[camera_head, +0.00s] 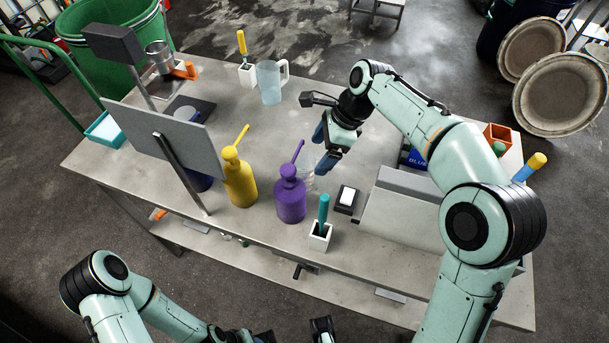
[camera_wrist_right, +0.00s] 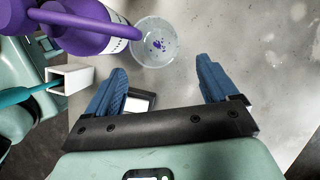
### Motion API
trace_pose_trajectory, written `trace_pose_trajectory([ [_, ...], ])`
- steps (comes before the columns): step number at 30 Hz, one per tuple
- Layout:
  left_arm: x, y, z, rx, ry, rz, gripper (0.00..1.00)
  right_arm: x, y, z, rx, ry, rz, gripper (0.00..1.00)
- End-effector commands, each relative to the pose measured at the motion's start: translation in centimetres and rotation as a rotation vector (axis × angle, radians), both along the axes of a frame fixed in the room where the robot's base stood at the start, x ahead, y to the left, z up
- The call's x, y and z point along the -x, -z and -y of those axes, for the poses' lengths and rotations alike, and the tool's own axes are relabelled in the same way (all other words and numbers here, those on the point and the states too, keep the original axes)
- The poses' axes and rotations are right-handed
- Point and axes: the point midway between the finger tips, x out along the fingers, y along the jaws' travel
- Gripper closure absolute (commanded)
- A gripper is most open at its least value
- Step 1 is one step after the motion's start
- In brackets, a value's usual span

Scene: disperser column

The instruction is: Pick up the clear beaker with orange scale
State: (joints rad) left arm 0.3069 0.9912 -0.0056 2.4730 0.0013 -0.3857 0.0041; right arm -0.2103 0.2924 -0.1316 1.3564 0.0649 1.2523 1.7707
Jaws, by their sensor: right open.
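The clear beaker (camera_head: 308,179) stands on the grey bench, just right of the purple pump bottle (camera_head: 290,200), which partly hides it in the head view. Faint orange marks show on its side there. In the right wrist view the beaker (camera_wrist_right: 155,42) is seen from above, with purple spots inside, under the purple spout. My right gripper (camera_head: 323,152) is open and empty above the bench beside the beaker. In its wrist view the blue fingers (camera_wrist_right: 163,66) point toward the beaker, which lies beyond the tips, slightly left of the gap. My left gripper (camera_head: 322,329) shows only partly at the bottom edge.
A yellow pump bottle (camera_head: 240,183) stands left of the purple one. A white holder with a teal handle (camera_head: 323,210) and a small dark scale-like box (camera_head: 346,198) stand in front. A clear jug (camera_head: 269,83) stands farther back. The bench behind the bottles is fairly clear.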

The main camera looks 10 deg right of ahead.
Motion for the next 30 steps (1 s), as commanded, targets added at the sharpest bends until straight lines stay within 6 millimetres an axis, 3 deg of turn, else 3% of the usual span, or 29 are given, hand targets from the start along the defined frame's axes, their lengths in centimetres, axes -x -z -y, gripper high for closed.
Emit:
trace_pose_trajectory([
  [3,0.2,0.5,0.0,0.000,0.000,-0.002,0.57,-0.1,2.1,-0.8,0.000,-0.001,-0.003,0.13],
  [11,0.3,0.9,0.0,0.000,0.000,-0.003,0.57,-0.2,3.9,-1.6,0.000,0.000,0.000,0.13],
  [19,0.4,1.7,0.0,0.000,0.000,-0.006,0.57,-0.2,7.6,-3.0,0.001,-0.001,-0.002,0.13],
  [29,0.4,1.7,0.0,0.000,-0.001,-0.004,0.57,-0.3,8.2,-3.3,0.000,0.000,0.001,0.13],
  [30,0.4,1.7,0.0,0.000,-0.001,-0.004,0.57,-0.3,8.2,-3.3,0.000,0.000,0.001,0.23],
])
